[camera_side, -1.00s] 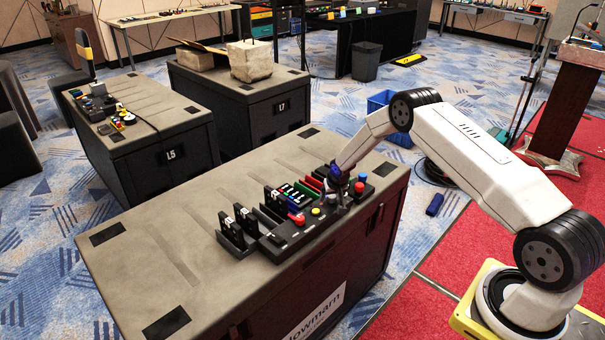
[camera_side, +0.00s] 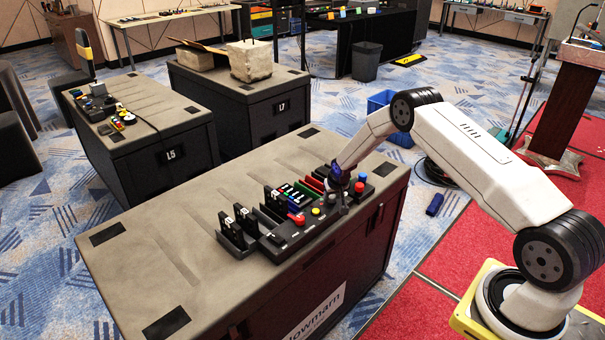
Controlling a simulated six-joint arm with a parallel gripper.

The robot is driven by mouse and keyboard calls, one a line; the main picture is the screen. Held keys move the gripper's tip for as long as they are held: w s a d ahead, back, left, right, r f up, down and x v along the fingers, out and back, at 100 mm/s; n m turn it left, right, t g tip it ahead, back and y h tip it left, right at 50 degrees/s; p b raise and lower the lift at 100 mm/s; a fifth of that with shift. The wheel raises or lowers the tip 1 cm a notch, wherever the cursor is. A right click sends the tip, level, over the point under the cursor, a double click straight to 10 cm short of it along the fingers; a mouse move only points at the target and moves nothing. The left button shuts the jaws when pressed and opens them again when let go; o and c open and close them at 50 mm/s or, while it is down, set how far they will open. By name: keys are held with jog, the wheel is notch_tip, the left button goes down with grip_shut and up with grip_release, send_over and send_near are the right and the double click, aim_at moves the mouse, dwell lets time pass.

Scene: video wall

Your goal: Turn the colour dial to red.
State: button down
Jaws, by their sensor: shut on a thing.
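A black control panel (camera_side: 288,240) lies on the near cabinet top, with red, yellow and blue buttons. My gripper (camera_side: 344,208) points down onto the right part of the panel, between the yellow button (camera_side: 316,212) and the red button (camera_side: 360,187). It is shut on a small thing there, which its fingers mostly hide. From its place on the panel this appears to be the colour dial, but its pointer and colour marks cannot be made out. A blue button (camera_side: 362,177) stands just behind the red one.
Black upright holders (camera_side: 236,232) and coloured slots (camera_side: 300,192) stand along the panel's left and back sides. The cabinet top (camera_side: 150,255) is bare to the left. Other cabinets stand behind, with aisles of carpet between them.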

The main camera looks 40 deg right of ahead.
jog(key=shift+n+y, duration=0.7)
jog(key=shift+n, duration=1.2)
jog(key=shift+d+n, duration=0.1)
jog(key=shift+n, duration=0.3)
jog(key=shift+n+y, duration=0.9)
jog(key=shift+n, duration=0.9)
jog(key=n+y, duration=0.1)
jog(key=n, duration=0.2)
jog(key=shift+d+n, duration=0.15)
jog(key=shift+n, duration=0.25)
jog(key=shift+n+g+y, duration=0.5)
jog(key=shift+n+y, duration=0.2)
jog(key=shift+n, duration=1)
jog(key=shift+c, duration=1.3)
grip_release()
jog(key=shift+d+r, duration=0.1)
jog(key=shift+r, duration=0.05)
